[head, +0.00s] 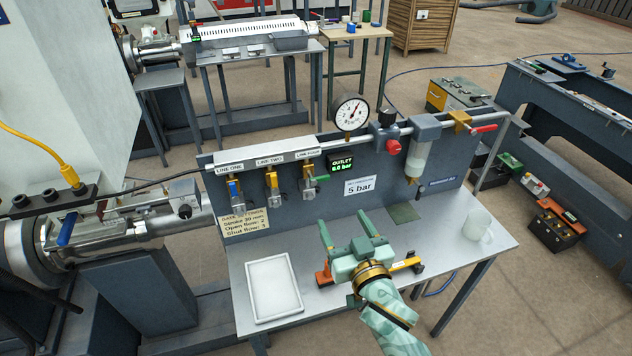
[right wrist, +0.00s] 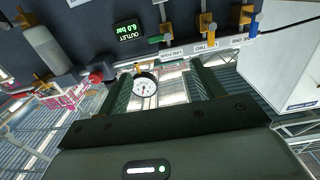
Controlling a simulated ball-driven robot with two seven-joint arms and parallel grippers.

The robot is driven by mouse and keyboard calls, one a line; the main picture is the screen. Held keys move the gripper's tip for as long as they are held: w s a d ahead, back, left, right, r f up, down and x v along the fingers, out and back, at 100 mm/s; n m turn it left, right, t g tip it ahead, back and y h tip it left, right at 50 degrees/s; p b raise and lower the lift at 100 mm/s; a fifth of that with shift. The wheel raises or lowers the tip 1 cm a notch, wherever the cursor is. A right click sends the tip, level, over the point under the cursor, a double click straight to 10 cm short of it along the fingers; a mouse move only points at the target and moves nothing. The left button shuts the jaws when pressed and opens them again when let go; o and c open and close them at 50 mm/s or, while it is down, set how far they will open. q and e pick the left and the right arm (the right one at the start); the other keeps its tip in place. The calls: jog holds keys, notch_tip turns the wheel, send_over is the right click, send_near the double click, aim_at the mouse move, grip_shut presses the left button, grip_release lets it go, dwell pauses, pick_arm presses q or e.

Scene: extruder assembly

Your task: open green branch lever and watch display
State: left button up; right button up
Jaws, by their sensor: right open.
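The green branch lever (head: 322,178) is on the third valve, under the right-hand line label. The green lever also shows in the right wrist view (right wrist: 156,39). The outlet display (head: 341,166) reads 6.0 bar and also shows in the right wrist view (right wrist: 128,31). My right gripper (head: 346,226) is open and empty, below and in front of the panel, apart from the lever. My left gripper is out of view.
A dial gauge (head: 351,112) stands on the pipe above the display. A filter bowl (head: 418,158) and red-handled valve (head: 483,129) are to the right. A white tray (head: 258,311), a clear mug (head: 478,224) and a yellow-and-black tool (head: 408,263) lie on the bench.

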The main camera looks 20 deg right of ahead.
aim_at(320, 178)
jog(key=w, duration=0.4)
jog(key=w+b, duration=0.1)
jog(key=w, duration=0.9)
jog(key=shift+w+a, duration=0.1)
jog(key=shift+a, duration=0.2)
jog(key=c, duration=1)
